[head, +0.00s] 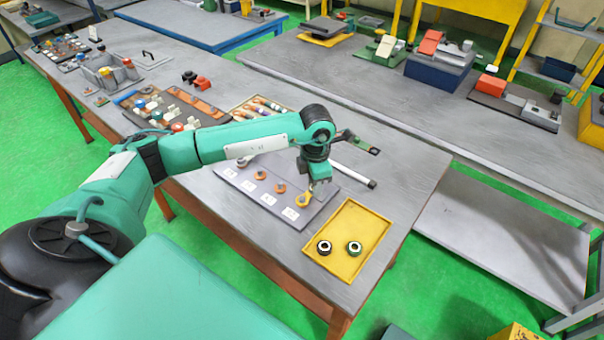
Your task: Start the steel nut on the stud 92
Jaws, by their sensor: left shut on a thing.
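My left gripper (318,184) comes down from above at the right end of a grey plate (291,223). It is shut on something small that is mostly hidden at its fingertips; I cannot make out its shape. Right by the fingertips is a yellow ring-shaped piece (304,200); I cannot tell whether they touch. Along the plate stand a grey round piece (242,162) and two copper-coloured pieces (261,174) (280,187), with white labels in front. The label numbers are too small to read, so I cannot tell which stud is 92. My right gripper is out of view.
A yellow tray (369,225) in front of the plate holds a black-and-white ring (324,247) and a green ring (354,248). A tray of coloured parts (263,106) stands further back.

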